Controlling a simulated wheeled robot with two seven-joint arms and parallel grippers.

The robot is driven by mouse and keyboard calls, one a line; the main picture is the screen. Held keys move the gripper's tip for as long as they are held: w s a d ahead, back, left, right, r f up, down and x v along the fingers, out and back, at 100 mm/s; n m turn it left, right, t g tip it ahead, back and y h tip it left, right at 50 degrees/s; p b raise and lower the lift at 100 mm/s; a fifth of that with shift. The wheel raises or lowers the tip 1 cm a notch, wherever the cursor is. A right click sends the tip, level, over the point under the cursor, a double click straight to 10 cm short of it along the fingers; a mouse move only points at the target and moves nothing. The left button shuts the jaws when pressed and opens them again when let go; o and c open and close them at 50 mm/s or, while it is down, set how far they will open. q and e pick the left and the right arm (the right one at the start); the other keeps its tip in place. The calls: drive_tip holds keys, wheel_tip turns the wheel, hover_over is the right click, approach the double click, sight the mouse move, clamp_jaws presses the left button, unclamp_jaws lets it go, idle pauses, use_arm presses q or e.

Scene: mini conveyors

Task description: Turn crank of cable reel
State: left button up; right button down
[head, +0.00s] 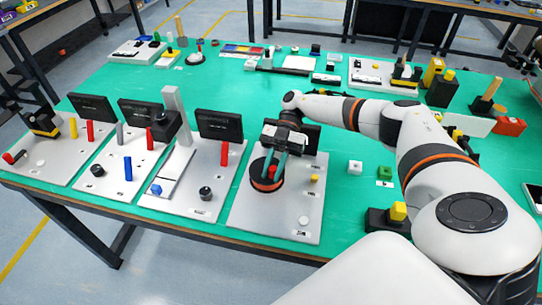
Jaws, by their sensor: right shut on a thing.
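The cable reel (264,184) is a dark round drum with an orange band, standing on a light grey station plate (256,222) near the front of the green table. My right gripper (274,172) reaches down over the drum from behind and is shut on the red crank handle (272,170) on its top. The fingers and gripper body hide part of the handle and the drum's far side. My left gripper is not in view.
A yellow peg (315,179) and a white knob (303,220) share the plate. A black panel (305,136) stands behind the drum. Similar stations with levers and knobs (205,193) stand to the left. Small white (355,167) and green (384,172) blocks lie to the right.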

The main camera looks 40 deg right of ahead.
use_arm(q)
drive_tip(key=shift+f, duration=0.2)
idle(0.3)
use_arm(e)
drive_tip(key=c, duration=1.3)
unclamp_jaws()
drive_tip(key=shift+s, duration=0.1)
